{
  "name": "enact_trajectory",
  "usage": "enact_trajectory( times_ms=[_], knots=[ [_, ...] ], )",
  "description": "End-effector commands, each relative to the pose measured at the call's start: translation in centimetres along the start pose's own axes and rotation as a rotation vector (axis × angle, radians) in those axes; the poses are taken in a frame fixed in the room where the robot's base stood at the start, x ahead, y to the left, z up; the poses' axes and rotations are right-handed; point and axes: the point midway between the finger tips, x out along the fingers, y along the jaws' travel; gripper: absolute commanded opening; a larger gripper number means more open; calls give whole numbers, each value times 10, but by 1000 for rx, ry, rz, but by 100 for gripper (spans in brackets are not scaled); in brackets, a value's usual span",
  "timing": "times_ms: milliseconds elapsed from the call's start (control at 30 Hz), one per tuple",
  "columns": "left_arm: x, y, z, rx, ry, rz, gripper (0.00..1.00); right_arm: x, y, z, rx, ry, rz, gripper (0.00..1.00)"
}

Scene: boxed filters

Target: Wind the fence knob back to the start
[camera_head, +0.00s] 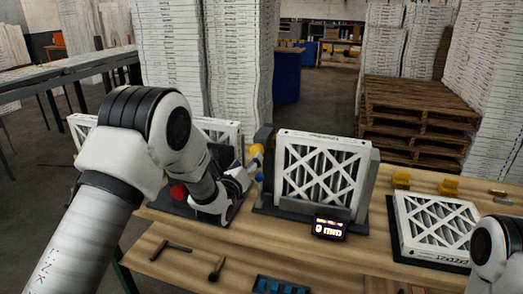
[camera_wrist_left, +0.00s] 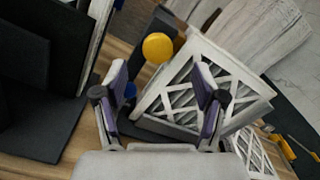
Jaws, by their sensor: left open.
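A yellow round knob (camera_head: 257,150) stands at the left side of the fixture that holds an upright boxed filter (camera_head: 322,170). It also shows in the left wrist view (camera_wrist_left: 157,46), beyond and between my fingertips. A small blue part (camera_wrist_left: 129,91) sits below it, partly behind a finger. My left gripper (camera_head: 247,176) is open and empty, close to the knob; I see no contact. In the left wrist view its two fingers (camera_wrist_left: 160,76) are spread wide. A small display (camera_head: 329,228) before the filter reads 0 mm. My right gripper is out of view.
A red button (camera_head: 178,191) sits on a dark stand behind my left arm. Another filter (camera_head: 437,228) lies at the right, with yellow blocks (camera_head: 447,186) behind it. Hand tools (camera_head: 217,268) and a blue tray (camera_head: 281,285) lie on the front of the wooden bench (camera_head: 180,264).

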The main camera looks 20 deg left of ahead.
Motion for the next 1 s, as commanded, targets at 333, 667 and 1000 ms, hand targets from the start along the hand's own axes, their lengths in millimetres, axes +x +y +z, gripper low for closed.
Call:
enact_trajectory(
  times_ms=[333,667,1000],
  knots=[
    [53,-1,2,-2,1,0,70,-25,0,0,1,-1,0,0],
    [77,2,-3,-3,4,2,70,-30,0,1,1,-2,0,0],
    [77,2,-3,-3,3,2,10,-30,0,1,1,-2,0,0]
  ],
)
